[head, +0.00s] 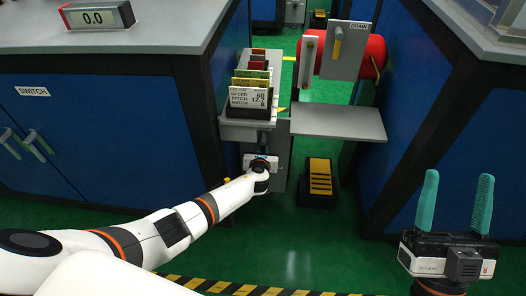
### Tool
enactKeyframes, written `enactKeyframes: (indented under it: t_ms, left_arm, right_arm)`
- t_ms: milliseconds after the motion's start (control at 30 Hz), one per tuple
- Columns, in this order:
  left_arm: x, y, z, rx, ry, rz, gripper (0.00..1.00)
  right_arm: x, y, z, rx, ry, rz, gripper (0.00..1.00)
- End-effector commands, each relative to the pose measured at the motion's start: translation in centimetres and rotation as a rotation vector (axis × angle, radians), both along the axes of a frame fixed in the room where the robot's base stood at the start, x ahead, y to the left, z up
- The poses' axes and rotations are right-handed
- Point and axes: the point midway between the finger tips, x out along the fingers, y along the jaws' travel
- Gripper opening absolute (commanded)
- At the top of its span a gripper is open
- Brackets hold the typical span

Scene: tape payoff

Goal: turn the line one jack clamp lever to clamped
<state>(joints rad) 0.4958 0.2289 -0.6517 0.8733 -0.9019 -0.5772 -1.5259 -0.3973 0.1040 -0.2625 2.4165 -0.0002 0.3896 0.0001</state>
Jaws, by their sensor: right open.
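I cannot pick out the line one jack clamp lever for certain. My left gripper (262,154) reaches forward to the grey post below the card rack, between the blue cabinets. Its fingers are mostly hidden by its own body and the rack, so I cannot tell whether it is open or holds anything. A small yellow piece (227,180) shows just left of it. My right gripper (457,205) is at the lower right, its two green fingers upright, apart and empty, far from the post.
A red roll (372,57) sits behind a DRAIN plate (346,62) with a yellow handle. A black-yellow pedal (319,182) is on the green floor. A SWITCH cabinet (90,130) is left.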

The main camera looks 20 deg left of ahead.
Motion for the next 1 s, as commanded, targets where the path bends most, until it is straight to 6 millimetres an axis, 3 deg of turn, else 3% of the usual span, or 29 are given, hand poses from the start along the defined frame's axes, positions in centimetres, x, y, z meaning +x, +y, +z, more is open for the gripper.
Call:
enactKeyframes:
  t_ms: [33, 100, 500, 667, 1000]
  left_arm:
    - [-0.1, 0.1, -0.1, 0.001, 0.001, 0.001, 0.26]
    - [0.0, 0.1, -0.1, 0.0, 0.001, 0.001, 0.36]
    - [-0.2, -0.1, 0.2, -0.002, -0.001, 0.001, 0.36]
    - [-1.1, -0.3, 0.6, -0.002, -0.001, 0.0, 0.36]
    - [-3.7, -1.0, 1.8, -0.002, 0.0, 0.0, 0.36]
  right_arm:
    - [0.0, 0.0, 0.0, 0.0, 0.0, 0.0, 0.61]
    - [0.0, 0.0, 0.0, 0.0, -0.001, 0.0, 0.61]
    - [0.4, 0.1, -0.2, -0.009, 0.032, -0.001, 0.61]
    - [1.9, 0.2, -1.7, -0.051, 0.177, -0.009, 0.61]
    - [4.6, -0.1, -7.5, -0.168, 0.597, -0.033, 0.61]
